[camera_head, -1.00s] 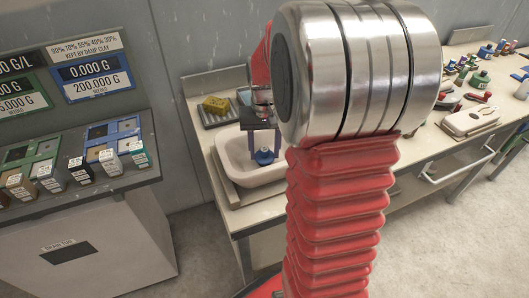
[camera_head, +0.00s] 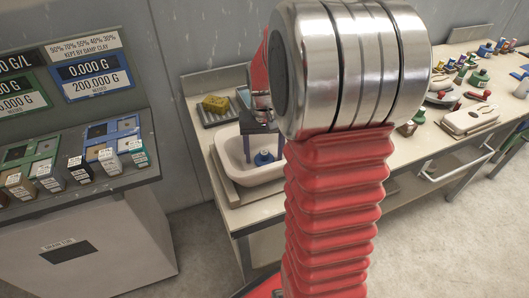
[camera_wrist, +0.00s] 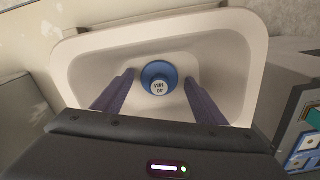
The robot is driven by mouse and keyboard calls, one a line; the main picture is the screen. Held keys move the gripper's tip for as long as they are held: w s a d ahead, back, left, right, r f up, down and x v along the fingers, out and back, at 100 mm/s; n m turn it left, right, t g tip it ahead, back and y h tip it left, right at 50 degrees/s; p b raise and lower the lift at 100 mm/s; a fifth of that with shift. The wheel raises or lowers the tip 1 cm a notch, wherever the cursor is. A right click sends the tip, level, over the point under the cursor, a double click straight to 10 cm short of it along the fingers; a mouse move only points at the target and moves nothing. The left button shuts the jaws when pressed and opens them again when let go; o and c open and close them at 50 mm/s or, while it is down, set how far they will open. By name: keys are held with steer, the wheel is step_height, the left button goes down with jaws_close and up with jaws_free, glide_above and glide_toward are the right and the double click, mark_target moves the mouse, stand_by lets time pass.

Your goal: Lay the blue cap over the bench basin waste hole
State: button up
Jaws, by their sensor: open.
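The blue cap (camera_head: 264,158) is in the pale bench basin (camera_head: 232,165). In the wrist view the cap (camera_wrist: 158,80) is a round blue disc with a smaller lettered top, near the middle of the basin floor. The waste hole is not visible; whether the cap covers it cannot be told. My gripper (camera_head: 265,155) is over the basin, pointing down. In the wrist view its two purple fingers (camera_wrist: 159,76) are apart, one on each side of the cap, with visible gaps between. The gripper is open and holds nothing.
A yellow sponge (camera_head: 215,104) lies on a ribbed tray behind the basin. Bottles and tools stand along the bench to the right, with a white case (camera_head: 470,120). A console with small boxes (camera_head: 80,170) stands at left. My arm hides part of the bench.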

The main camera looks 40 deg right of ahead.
mark_target(264, 152)
steer(key=shift+r, duration=0.1)
step_height(264, 152, up, 12)
steer(key=shift+r, duration=0.25)
stand_by(0.5)
stand_by(0.5)
steer(key=s+a+n+t, duration=0.2)
steer(key=s+a, duration=0.4)
steer(key=a, duration=0.4)
steer(key=s+a+r+n+t, duration=0.1)
steer(key=s+a+n+t, duration=0.2)
steer(key=s+a, duration=0.4)
steer(key=a+n, duration=0.1)
steer(key=a, duration=0.2)
steer(key=shift+s+a+r+t, duration=0.25)
steer(key=shift+s+t, duration=0.05)
